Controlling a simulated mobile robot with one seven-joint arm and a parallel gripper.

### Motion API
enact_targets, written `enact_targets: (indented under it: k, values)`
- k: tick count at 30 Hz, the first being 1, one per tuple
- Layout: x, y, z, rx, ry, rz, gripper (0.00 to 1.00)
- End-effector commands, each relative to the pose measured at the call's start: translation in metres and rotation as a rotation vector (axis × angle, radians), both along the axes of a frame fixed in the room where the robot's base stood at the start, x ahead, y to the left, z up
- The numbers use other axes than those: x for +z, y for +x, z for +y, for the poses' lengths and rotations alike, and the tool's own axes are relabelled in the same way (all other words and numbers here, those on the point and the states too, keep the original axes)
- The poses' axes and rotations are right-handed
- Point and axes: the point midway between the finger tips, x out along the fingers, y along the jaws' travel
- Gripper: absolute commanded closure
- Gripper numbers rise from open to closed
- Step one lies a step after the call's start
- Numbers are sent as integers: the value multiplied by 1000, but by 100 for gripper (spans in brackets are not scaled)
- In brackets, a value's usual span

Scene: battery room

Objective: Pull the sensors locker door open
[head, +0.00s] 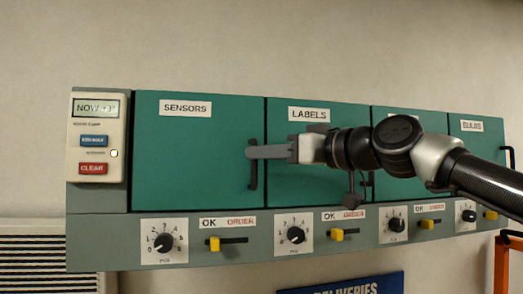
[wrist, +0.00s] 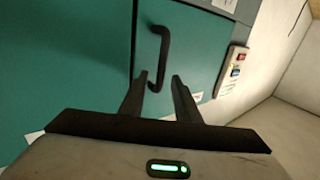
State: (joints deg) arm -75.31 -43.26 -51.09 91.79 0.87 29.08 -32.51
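The sensors locker door (head: 195,150) is a green panel with a white SENSORS label, and it looks closed, flush with the locker front. Its dark vertical handle (head: 253,178) is at the door's right edge. My gripper (head: 251,152) reaches in from the right, its fingers at the handle in the head view. In the wrist view my gripper (wrist: 159,77) is open, with its two fingers apart. The handle (wrist: 164,45) shows ahead, its lower end between the fingertips in the picture. I cannot tell whether the fingers touch it.
The labels door (head: 290,185) and the bulbs door (head: 470,140) are on the right, looking closed. A control panel (head: 98,170) is at the left end. Below the doors runs a strip with dials (head: 164,243) and yellow sliders (head: 214,244). A vent (head: 35,255) is lower left.

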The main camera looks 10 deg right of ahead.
Motion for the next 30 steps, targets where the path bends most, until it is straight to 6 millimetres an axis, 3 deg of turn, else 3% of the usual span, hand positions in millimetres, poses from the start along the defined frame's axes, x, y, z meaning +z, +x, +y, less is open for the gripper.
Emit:
enact_targets:
  k: [6, 14, 20, 30]
  values:
    - [0, 13, 9, 0, -1, -1, 71]
    - [0, 14, 9, -1, 0, 0, 71]
    - [0, 14, 9, -1, 0, 0, 100]
    - [-1, 12, 11, -5, -1, -1, 100]
